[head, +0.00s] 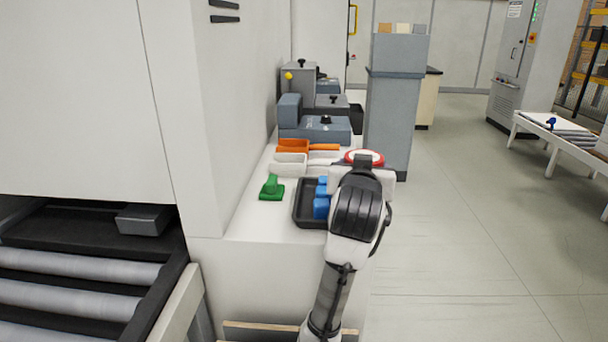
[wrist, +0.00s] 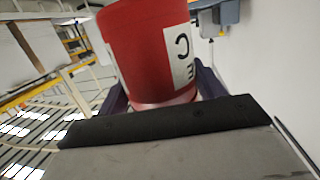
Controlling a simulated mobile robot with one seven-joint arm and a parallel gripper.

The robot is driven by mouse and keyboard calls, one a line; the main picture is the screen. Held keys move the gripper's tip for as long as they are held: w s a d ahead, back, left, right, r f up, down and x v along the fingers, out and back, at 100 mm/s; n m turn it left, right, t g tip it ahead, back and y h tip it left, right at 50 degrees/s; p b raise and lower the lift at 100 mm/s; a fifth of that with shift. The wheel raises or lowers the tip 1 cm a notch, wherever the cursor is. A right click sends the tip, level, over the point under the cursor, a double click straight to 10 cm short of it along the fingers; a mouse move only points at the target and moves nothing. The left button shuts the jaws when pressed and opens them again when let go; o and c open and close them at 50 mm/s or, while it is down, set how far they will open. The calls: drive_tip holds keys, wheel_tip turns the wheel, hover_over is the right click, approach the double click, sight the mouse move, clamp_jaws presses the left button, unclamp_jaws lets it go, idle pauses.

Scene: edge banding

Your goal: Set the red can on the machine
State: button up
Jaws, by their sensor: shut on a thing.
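The red can (wrist: 145,45) fills the upper middle of the wrist view, with a white label bearing dark letters. My gripper (wrist: 160,98) is shut on it, with a dark finger on each side of the can. In the head view only the can's white and red top (head: 364,157) shows above my gripper (head: 361,170); the wrist hides the rest. The can is over or near the right edge of the machine's white top (head: 270,221). I cannot tell whether it touches that surface.
A black tray (head: 305,213) with blue blocks (head: 321,202), a green tool (head: 271,187), a white scoop (head: 290,164) and an orange scoop (head: 296,146) lie on the white top. Grey-blue devices (head: 322,130) stand behind. A grey pillar (head: 392,115) stands close beyond the can.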

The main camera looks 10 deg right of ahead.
drive_tip(key=shift+w+a, duration=0.1)
drive_tip(key=shift+w, duration=0.2)
drive_tip(key=w+a+p, duration=0.2)
drive_tip(key=a, duration=0.7)
drive_tip(key=w+a+p, duration=0.2)
drive_tip(key=a, duration=0.8)
drive_tip(key=shift+s+f+p, duration=0.15)
drive_tip(key=shift+f+p, duration=0.25)
drive_tip(key=shift+f, duration=2.5)
drive_tip(key=shift+a+f, duration=0.2)
drive_tip(key=shift+f, duration=0.25)
drive_tip(key=shift+f, duration=0.15)
drive_tip(key=o, duration=1.3)
